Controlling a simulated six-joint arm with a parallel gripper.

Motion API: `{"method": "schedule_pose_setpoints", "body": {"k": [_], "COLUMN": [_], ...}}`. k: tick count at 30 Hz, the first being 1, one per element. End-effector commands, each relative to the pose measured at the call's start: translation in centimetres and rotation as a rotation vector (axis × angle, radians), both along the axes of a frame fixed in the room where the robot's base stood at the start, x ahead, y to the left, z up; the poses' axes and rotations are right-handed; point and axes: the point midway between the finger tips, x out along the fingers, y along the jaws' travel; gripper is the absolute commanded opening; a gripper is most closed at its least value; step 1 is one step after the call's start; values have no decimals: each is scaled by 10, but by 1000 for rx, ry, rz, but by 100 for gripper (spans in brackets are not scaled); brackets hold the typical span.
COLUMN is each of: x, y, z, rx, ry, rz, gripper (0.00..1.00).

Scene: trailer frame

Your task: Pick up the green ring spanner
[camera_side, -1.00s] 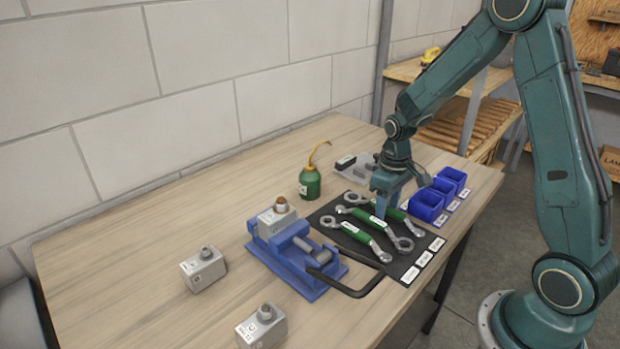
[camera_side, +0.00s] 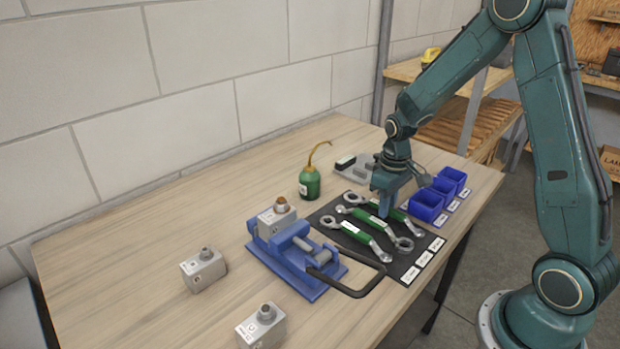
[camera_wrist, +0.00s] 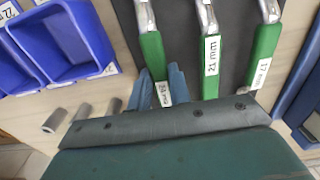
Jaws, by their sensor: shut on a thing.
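Three spanners with green handles lie side by side on a dark mat (camera_side: 327,222). My gripper (camera_side: 384,212) is low over the mat, at the spanner nearest the blue bins. In the wrist view its two blue-grey fingers (camera_wrist: 162,88) are shut on the green handle of that spanner (camera_wrist: 152,52), the leftmost there, near its white label. The middle spanner (camera_wrist: 211,70) and the right one (camera_wrist: 266,55) lie clear of the fingers. In the side view the nearest spanner (camera_side: 362,236) shows in front. The gripper partly hides the held spanner; I cannot tell whether it is off the mat.
Blue bins (camera_side: 427,206) stand close to the right of the gripper. A blue vise (camera_side: 295,262) with a black handle stands left of the mat. A green oil can (camera_side: 310,184) and a grey tray (camera_side: 357,180) are behind. Grey blocks (camera_side: 204,268) stand at the left.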

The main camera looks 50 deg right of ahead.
Motion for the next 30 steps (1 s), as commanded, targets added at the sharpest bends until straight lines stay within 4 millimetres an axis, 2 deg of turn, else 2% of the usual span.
{"method": "schedule_pose_setpoints", "body": {"k": [8,14,20,30], "x": [1,1,1,1], "y": [0,0,0,0], "z": [8,28,63,139], "rx": [-1,-2,-2,-2], "ry": [-3,-5,-7,-6], "rz": [0,0,0,0], "gripper": [0,0,0,0]}}
